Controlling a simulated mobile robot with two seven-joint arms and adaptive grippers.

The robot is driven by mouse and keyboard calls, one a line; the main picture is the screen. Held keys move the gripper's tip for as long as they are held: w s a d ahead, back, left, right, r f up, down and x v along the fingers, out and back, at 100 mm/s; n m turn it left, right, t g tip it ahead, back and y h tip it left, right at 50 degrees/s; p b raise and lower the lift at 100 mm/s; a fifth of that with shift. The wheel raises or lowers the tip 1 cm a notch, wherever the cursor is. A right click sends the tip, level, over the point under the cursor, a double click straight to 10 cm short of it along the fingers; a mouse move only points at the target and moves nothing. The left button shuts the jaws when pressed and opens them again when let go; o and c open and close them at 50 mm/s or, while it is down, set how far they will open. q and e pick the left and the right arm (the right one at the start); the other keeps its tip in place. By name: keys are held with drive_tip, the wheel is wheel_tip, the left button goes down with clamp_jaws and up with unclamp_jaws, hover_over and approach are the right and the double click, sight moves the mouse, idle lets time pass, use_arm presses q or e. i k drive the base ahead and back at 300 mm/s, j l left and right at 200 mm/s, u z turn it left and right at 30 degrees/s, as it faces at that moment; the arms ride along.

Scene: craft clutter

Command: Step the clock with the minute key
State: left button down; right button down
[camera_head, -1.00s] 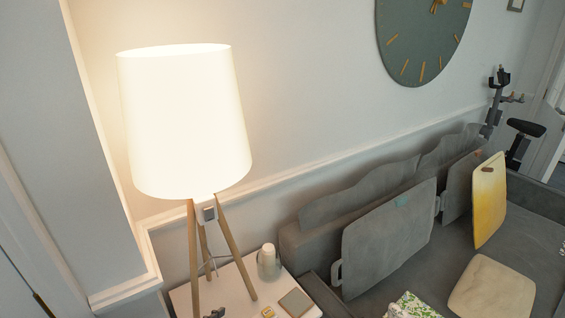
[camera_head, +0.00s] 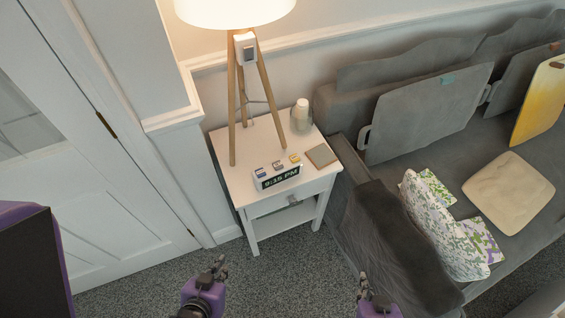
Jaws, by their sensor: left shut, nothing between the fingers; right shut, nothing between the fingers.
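My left gripper (camera_head: 219,266) is shut and empty, low in the view in front of the table. My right gripper (camera_head: 363,281) is shut and empty, low and further right. Both are apart from the clock.
A tripod lamp (camera_head: 240,95) stands on the table behind the clock. A glass jar with a candle (camera_head: 301,115) and a flat square coaster or book (camera_head: 321,155) are also there. A grey sofa (camera_head: 390,240) stands right of the table, a white door (camera_head: 110,200) at left.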

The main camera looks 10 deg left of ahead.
sight(294, 158)
drive_tip(key=k+l+u, duration=0.55)
drive_tip(key=k, duration=0.25)
